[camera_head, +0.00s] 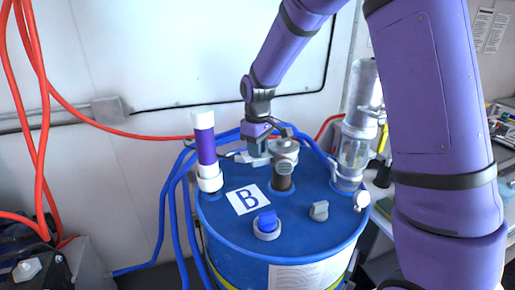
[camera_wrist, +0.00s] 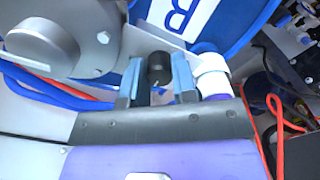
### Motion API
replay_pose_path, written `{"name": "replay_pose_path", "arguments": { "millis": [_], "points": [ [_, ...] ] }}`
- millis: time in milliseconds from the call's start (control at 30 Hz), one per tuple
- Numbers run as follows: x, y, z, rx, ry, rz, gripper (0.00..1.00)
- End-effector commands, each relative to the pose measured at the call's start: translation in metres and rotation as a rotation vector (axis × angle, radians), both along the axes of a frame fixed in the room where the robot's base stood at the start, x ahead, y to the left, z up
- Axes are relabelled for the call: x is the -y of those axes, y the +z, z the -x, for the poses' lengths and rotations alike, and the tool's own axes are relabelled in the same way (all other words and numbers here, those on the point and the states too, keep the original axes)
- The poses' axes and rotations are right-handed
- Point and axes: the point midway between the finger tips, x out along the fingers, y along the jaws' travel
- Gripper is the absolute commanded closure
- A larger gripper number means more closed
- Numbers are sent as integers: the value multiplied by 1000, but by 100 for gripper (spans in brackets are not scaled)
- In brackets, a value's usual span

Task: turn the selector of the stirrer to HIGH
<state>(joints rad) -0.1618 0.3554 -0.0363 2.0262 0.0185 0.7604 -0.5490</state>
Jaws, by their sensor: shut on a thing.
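The stirrer (camera_head: 284,157) is a grey metal unit standing on the top of the blue drum (camera_head: 235,237). In the wrist view its round grey housing (camera_wrist: 45,42) fills the upper left. My gripper (camera_head: 257,150) reaches down just left of the stirrer's head. In the wrist view my gripper (camera_wrist: 158,82) has its two blue-grey fingers on either side of a small black knob (camera_wrist: 160,67), which appears to be the selector, and is shut on it. The knob's setting and any HIGH mark cannot be read. In the head view the knob is hidden by my gripper.
A purple and white tube (camera_head: 205,150) stands left of my gripper on the drum. A clear and grey cylinder (camera_head: 356,140) stands at its right. A blue cap (camera_head: 267,222), a grey fitting (camera_head: 319,210) and a B label (camera_head: 247,199) are on the drum top. Blue hoses run behind.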

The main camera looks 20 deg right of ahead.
Motion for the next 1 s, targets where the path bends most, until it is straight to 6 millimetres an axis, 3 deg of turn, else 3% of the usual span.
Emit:
{"name": "replay_pose_path", "arguments": {
  "millis": [367, 1000],
  "points": [
    [0, 0, 0, 1, -181, 1, 98],
    [0, 1, 0, 1, -766, 0, 98]
  ]
}}
